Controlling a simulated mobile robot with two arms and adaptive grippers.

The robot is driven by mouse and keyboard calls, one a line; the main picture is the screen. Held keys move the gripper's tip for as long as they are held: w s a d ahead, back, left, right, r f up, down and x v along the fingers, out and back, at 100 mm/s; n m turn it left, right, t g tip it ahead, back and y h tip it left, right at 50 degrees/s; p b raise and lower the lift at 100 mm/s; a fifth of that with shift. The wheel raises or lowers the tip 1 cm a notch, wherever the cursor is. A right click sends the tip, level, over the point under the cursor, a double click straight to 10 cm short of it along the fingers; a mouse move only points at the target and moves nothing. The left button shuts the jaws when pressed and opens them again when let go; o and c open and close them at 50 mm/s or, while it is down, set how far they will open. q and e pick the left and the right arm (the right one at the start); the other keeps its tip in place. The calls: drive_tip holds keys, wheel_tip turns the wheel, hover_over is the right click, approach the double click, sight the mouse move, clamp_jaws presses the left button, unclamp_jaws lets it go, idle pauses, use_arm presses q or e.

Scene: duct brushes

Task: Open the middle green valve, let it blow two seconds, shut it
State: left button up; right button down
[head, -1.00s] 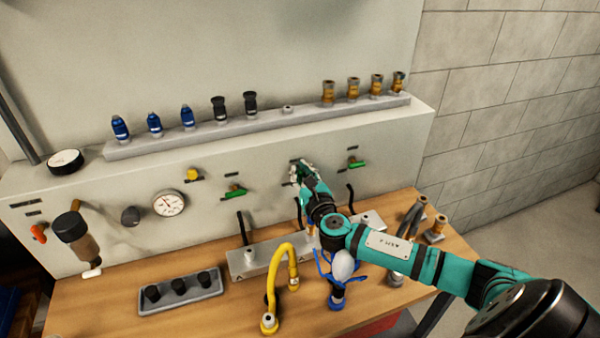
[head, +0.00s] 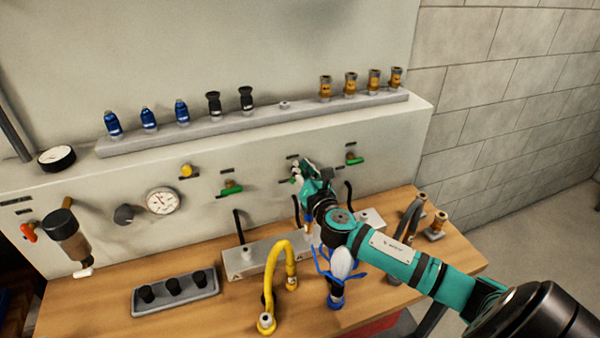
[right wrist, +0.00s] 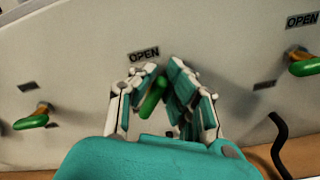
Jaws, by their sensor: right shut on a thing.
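The middle green valve's handle (right wrist: 153,97) is between the fingers of my right gripper (right wrist: 166,95) in the right wrist view. The handle slants steeply, its lower end to the left, below an OPEN label (right wrist: 144,55). The gripper is shut on the handle, and the fingers hide part of it. In the head view my right gripper (head: 300,172) is at the panel front and covers most of this valve. The left green valve (head: 231,188) and the right green valve (head: 354,160) have handles lying nearly level. My left gripper is not in view.
A pressure gauge (head: 163,201) and a yellow knob (head: 187,171) are on the panel to the left. Black hoses rise near the gripper.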

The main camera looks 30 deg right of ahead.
drive_tip(key=m, duration=0.2)
drive_tip(key=m+b, duration=0.1)
drive_tip(key=m, duration=0.2)
drive_tip(key=shift+d+f+m+b, duration=0.2)
drive_tip(key=shift+m+b, duration=0.1)
drive_tip(key=m, duration=0.3)
drive_tip(key=shift+d+f+b, duration=0.15)
drive_tip(key=shift+b, duration=0.15)
drive_tip(key=shift+s+f+m, duration=0.1)
drive_tip(key=shift+f+m, duration=0.05)
drive_tip(key=shift+m, duration=1.35)
drive_tip(key=shift+d+m, duration=0.1)
drive_tip(key=shift+m, duration=0.2)
drive_tip(key=c, duration=1.5)
unclamp_jaws()
drive_tip(key=shift+o, duration=0.8)
drive_tip(key=shift+f, duration=0.15)
